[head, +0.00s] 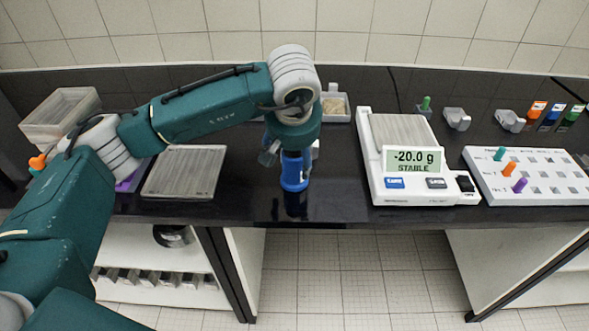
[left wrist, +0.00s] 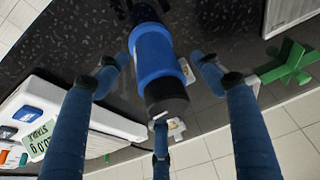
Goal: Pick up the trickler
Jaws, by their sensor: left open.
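The trickler appears to be the blue cylinder (head: 293,172) standing upright on the black bench, left of the scale. In the left wrist view it shows as a blue body (left wrist: 155,55) with a black end. My left gripper (head: 290,155) is right above and around its upper part in the head view. In the left wrist view its dark blue fingers (left wrist: 160,75) are spread on both sides of the cylinder, with gaps, and a third finger is below. The gripper is open and holds nothing. My right gripper is not in view.
A white scale (head: 372,185) reading -20.0 g stands to the right. A white peg board (head: 480,184) lies beyond it. A grey ribbed tray (head: 187,172) lies to the left. A small tray (head: 346,108) is behind the gripper. A green cross-shaped thing (left wrist: 288,62) shows in the left wrist view.

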